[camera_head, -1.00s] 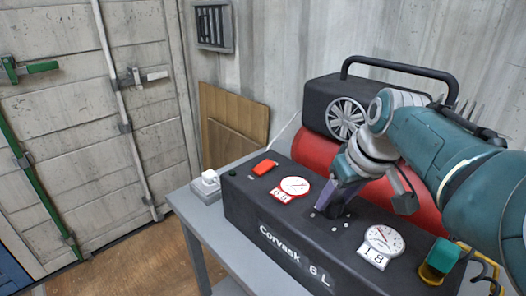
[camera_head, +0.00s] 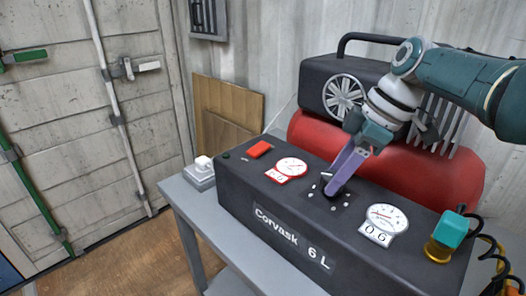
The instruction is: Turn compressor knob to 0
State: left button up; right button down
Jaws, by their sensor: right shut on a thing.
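The black compressor (camera_head: 275,213), marked "Corvask 6 L", stands on a grey table with its long front toward me. My right gripper (camera_head: 332,188) reaches down from the right, with its purple fingers shut on the compressor knob in the middle of the top panel. The knob is mostly hidden behind the fingers; white dots ring it. The right gauge (camera_head: 386,217) has a white dial, and its label reads "06". The left gauge (camera_head: 291,167) has a red-edged label too small to read surely. My left gripper is not in view.
A red switch (camera_head: 260,149) sits on the panel's left. A teal and yellow fitting (camera_head: 445,235) with dark hoses is at the right end. The red tank (camera_head: 420,165) lies behind the panel. A white-topped box (camera_head: 201,169) stands on the grey table (camera_head: 195,205).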

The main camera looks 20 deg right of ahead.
jog(key=n+b, duration=0.2)
jog(key=b, duration=0.1)
jog(key=shift+w+d+f+n+g, duration=0.1)
jog(key=shift+f+n+g, duration=0.1)
jog(key=shift+n+g, duration=0.15)
jog(key=shift+r+n+y+b, duration=0.15)
jog(key=shift+n+y+b, duration=0.2)
jog(key=shift+b, duration=0.45)
jog(key=shift+g, duration=0.25)
jog(key=shift+c, duration=1.4)
grip_release()
jog(key=shift+r, duration=0.1)
jog(key=p+v, duration=0.1)
jog(key=v, duration=0.8)
jog(key=shift+r, duration=0.4)
